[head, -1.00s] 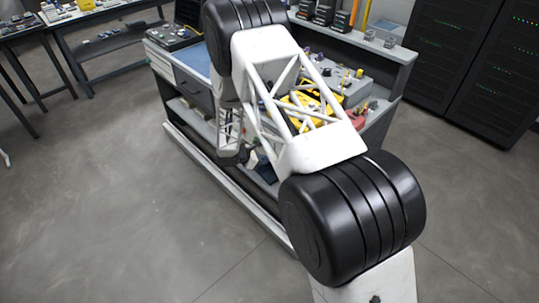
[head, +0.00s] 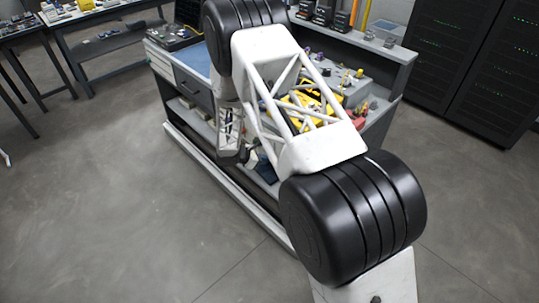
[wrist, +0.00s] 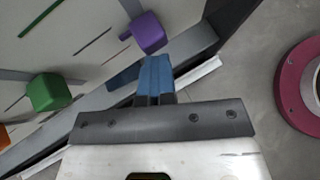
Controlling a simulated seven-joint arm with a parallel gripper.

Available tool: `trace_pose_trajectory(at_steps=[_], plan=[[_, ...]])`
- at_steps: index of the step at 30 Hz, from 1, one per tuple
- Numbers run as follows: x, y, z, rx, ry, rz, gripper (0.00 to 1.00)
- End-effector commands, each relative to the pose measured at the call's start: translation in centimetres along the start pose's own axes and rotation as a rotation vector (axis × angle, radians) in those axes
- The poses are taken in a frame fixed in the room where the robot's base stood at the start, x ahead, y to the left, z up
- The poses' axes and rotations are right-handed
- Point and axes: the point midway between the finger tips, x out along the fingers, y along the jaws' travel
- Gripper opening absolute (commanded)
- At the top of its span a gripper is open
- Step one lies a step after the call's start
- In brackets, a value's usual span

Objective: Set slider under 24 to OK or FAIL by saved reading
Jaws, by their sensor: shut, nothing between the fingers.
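In the wrist view, my gripper (wrist: 156,64) is shut and empty, its blue fingertips together. A purple slider cap (wrist: 148,32) sits on a pale grey panel (wrist: 75,40) just beyond the tips. A small gap or overlap between tips and cap cannot be told. A green slider cap (wrist: 48,92) is to the left, and part of an orange cap (wrist: 4,136) shows at the left edge. Thin slots run slantwise across the panel. No number 24, OK or FAIL mark and no saved reading can be read. In the head view, my arm hides much of the bench.
In the head view, a yellow device (head: 325,108) and a grey box with coloured knobs (head: 357,88) stand on the bench (head: 398,58). Dark server racks (head: 470,65) stand at the right. The floor (head: 130,190) is clear. A maroon ring (wrist: 303,88) shows in the wrist view.

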Motion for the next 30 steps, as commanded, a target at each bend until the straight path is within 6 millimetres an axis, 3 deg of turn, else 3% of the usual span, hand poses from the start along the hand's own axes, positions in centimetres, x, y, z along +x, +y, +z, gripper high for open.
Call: trace_pose_trajectory(at_steps=[1, 30], plan=[[1.7, 0.0, 1.7, 0.015, -0.012, -0.019, 0.0], [0.7, 0.2, 3.2, 0.018, -0.011, -0.018, 0.0]])
